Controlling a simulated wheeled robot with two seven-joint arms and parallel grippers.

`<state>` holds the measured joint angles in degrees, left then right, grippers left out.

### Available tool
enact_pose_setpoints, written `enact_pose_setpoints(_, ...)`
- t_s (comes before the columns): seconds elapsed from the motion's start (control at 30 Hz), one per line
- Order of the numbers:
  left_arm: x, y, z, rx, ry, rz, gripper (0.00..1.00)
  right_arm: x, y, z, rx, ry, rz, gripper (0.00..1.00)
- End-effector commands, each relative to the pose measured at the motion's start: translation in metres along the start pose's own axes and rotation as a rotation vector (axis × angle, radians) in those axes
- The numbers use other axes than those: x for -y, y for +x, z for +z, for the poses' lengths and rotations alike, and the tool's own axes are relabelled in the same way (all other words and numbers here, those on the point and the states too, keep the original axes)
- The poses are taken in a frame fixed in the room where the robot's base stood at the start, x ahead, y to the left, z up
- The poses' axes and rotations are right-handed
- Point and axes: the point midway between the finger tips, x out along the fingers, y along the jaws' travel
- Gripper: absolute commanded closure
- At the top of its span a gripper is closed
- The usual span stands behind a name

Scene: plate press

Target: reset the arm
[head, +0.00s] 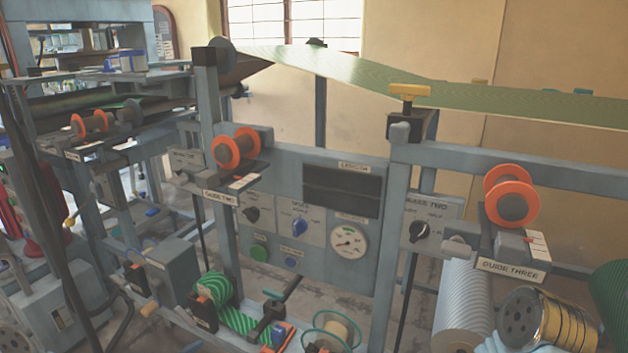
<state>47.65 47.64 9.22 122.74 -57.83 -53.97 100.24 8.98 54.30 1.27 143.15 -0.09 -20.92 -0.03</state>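No gripper of mine can be made out in the head view. The machine shows several arm-like parts, and I cannot tell which one the task means. A dark lever (279,304) tilts up to the right at the lower middle, beside a green striped web (235,318). A yellow T-shaped handle (410,91) tops a dark block on the right post. Orange-flanged guide rollers stand at guide two (237,149) and guide three (511,196).
A control panel (305,205) with a dark screen (342,188), knobs and a round gauge (348,241) fills the middle. A wide pale green web (430,92) runs across the top. A large ribbed roll (464,305) and a metal drum (550,320) stand at lower right.

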Motion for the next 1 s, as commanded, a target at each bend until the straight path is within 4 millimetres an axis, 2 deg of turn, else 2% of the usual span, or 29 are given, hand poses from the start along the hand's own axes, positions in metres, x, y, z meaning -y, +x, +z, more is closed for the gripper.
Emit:
enact_pose_setpoints(0.03,0.027,0.013,0.027,-0.001,0.113,-0.1,0.0,0.0,0.0,0.0,0.0,0.0,0.0,0.57)
enact_pose_setpoints(0.07,0.044,0.017,0.04,-0.002,0.19,-0.166,0.0,0.0,0.0,0.0,0.0,0.0,0.0,0.57)
enact_pose_setpoints(0.17,0.102,0.016,0.084,0.049,0.458,-0.396,0.0,0.0,0.0,0.0,0.0,0.0,0.0,0.57)
enact_pose_setpoints(0.2,0.125,0.01,0.101,0.093,0.564,-0.489,0.0,0.0,0.0,0.0,0.0,0.0,0.0,0.57)
enact_pose_setpoints(0.3,0.174,-0.017,0.138,0.237,0.802,-0.695,0.0,0.0,0.0,0.0,0.0,0.0,0.0,0.57)
enact_pose_setpoints(0.4,0.207,-0.048,0.164,0.395,0.981,-0.843,0.0,0.0,0.0,0.0,0.0,0.0,0.0,0.57)
enact_pose_setpoints(0.5,0.227,-0.073,0.179,0.519,1.089,-0.931,0.0,0.0,0.0,0.0,0.0,0.0,0.0,0.57)
enact_pose_setpoints(0.6,0.235,-0.086,0.186,0.586,1.142,-0.971,0.0,0.0,0.0,0.0,0.0,0.0,0.0,0.57)
enact_pose_setpoints(1.0,0.237,-0.088,0.187,0.603,1.156,-0.977,0.0,0.0,0.0,0.0,0.0,0.0,0.0,0.57)
